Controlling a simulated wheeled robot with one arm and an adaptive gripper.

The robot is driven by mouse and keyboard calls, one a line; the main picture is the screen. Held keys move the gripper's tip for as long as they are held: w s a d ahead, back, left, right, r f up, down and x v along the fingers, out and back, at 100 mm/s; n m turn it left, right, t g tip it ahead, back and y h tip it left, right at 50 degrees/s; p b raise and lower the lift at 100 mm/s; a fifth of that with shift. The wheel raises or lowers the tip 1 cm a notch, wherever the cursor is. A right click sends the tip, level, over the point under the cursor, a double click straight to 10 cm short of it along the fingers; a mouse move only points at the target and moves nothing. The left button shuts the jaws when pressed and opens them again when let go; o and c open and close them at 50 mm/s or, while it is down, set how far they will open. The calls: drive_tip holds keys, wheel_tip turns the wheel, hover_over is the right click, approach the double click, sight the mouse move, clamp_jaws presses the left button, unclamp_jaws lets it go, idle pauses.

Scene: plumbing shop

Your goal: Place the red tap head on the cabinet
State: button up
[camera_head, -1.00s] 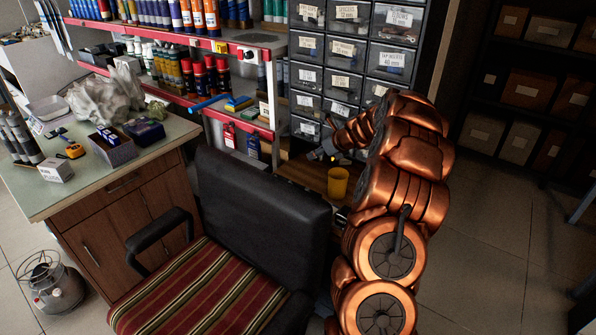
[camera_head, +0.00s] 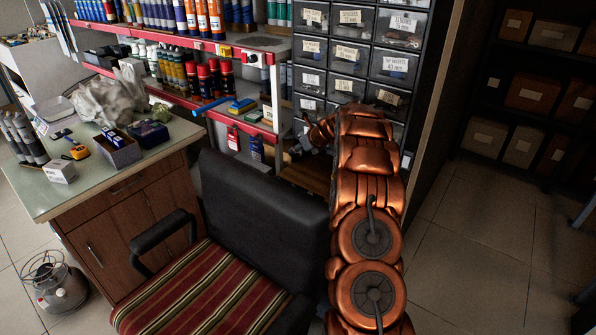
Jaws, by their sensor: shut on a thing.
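My gripper (camera_head: 297,150) is small and dark in the picture, just left of my copper arm, in front of the lower drawers and above the low wooden shelf. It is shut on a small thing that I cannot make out. I cannot pick out the red tap head for certain in this view. The brown wooden cabinet (camera_head: 150,213) stands at the left, with a pale green top (camera_head: 100,180). My gripper is to the right of this cabinet, beyond the chair back.
The black chair (camera_head: 262,205) with a striped seat stands between the cabinet and my arm. A box (camera_head: 118,152), grey bottles (camera_head: 24,138) and a plastic bag (camera_head: 105,100) crowd the cabinet top; its front part is bare. A red-edged shelf (camera_head: 200,45) and drawer unit (camera_head: 345,55) stand behind.

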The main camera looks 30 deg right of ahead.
drive_tip(key=shift+f+b, duration=0.5)
drive_tip(key=shift+f, duration=4.25)
drive_tip(key=o, duration=1.2)
drive_tip(key=shift+f, duration=0.1)
drive_tip(key=shift+o, duration=0.2)
drive_tip(key=shift+r, duration=0.2)
drive_tip(key=shift+s+r, duration=0.45)
drive_tip(key=shift+s, duration=0.05)
drive_tip(key=shift+v, duration=3.05)
